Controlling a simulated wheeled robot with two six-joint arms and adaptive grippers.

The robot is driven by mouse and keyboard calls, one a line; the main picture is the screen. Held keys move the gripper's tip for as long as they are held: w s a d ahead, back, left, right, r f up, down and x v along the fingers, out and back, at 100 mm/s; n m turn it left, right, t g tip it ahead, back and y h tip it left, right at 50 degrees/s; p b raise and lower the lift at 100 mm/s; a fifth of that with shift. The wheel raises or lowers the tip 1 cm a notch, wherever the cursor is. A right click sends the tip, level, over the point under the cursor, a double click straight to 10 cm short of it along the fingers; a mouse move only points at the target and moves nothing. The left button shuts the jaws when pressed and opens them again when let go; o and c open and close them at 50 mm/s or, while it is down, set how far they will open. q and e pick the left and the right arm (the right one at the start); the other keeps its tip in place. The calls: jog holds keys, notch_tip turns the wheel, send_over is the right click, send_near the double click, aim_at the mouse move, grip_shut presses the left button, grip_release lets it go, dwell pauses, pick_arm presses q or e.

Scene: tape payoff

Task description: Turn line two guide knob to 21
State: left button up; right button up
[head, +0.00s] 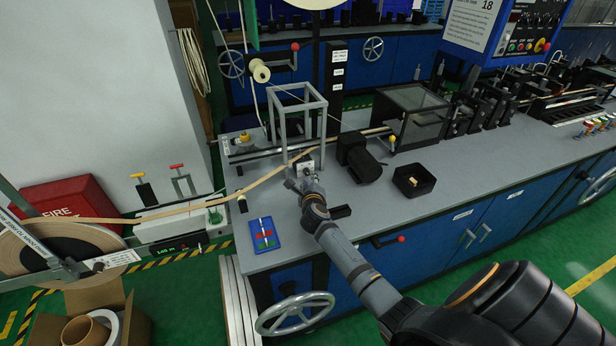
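My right arm reaches in from the lower right. Its gripper (303,178) is at the front of the line, small in the picture, right by a small pale plate (305,165) with dark marks below the grey frame (300,118). The guide knob itself is not clearly visible; the gripper covers that spot. I cannot tell whether the fingers touch or grip anything, and no number can be read there. The tan tape (265,180) runs from the large roll (60,250) at the left up to the frame. My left gripper is not in view.
A black bin (414,180) with small items stands right of the gripper, beside a dark motor-like unit (360,160). A blue tray (264,234) lies at the bench's front left. A handwheel (294,314) and red-knobbed lever (401,239) stick out in front.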

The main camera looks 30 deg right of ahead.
aim_at(307, 174)
jog(key=x, duration=0.4)
jog(key=shift+w+d+f+b, duration=0.1)
jog(key=shift+w+b, duration=0.15)
jog(key=shift+b, duration=0.1)
grip_shut()
dwell(1.1)
grip_release()
jog(key=shift+s, duration=0.1)
